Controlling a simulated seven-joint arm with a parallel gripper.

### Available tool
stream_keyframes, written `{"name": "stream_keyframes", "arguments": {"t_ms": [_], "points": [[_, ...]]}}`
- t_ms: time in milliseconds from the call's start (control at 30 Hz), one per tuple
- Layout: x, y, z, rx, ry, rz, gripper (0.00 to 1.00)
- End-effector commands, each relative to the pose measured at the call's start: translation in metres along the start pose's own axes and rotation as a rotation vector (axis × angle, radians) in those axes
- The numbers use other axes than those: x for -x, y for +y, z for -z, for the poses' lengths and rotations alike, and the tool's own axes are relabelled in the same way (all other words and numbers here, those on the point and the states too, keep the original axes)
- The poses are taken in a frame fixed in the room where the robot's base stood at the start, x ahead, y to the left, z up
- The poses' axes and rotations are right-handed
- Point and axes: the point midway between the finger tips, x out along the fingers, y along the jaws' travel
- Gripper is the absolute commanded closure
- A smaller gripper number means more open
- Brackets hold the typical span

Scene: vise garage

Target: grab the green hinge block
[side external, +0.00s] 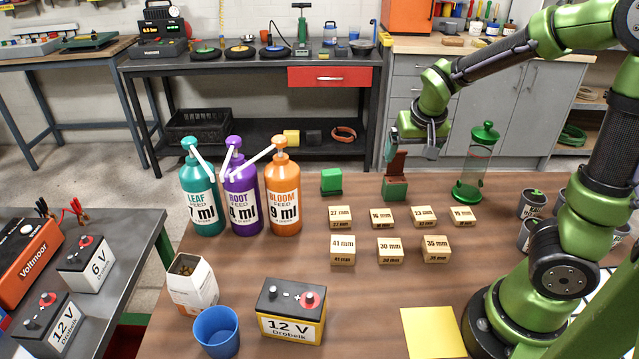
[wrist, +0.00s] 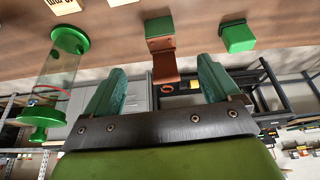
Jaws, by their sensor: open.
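The green hinge block (side external: 395,188) stands on the brown table with a rust-brown leaf rising from its top. In the wrist view its green body (wrist: 159,27) is at upper middle, with the brown leaf (wrist: 165,66) reaching toward my gripper. My gripper (side external: 411,152) is open, above the table by the upright leaf. In the wrist view its two teal fingers (wrist: 162,72) lie either side of the leaf's end. I cannot tell whether either finger touches it. A plain green block (side external: 331,181) stands to the left; it also shows in the wrist view (wrist: 238,37).
A clear cylinder with green lid and base (side external: 476,165) stands close on the right. Several wooden size blocks (side external: 382,217) lie nearer the camera. Feed bottles (side external: 240,190) stand left. A battery (side external: 290,312) and blue cup (side external: 216,332) are at the front.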

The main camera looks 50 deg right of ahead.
Motion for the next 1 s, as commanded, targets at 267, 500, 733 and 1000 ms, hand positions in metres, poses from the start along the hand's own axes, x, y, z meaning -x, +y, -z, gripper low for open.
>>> {"name": "stream_keyframes", "arguments": {"t_ms": [267,500,733,1000], "points": [[-0.057,0.002,-0.001,-0.001,-0.005,-0.006,0.11],[-0.09,0.001,-0.001,0.0,-0.002,-0.002,0.11],[-0.109,0.001,-0.003,-0.001,-0.004,-0.002,0.11],[-0.143,-0.001,-0.003,0.0,-0.001,0.0,0.11]]}}
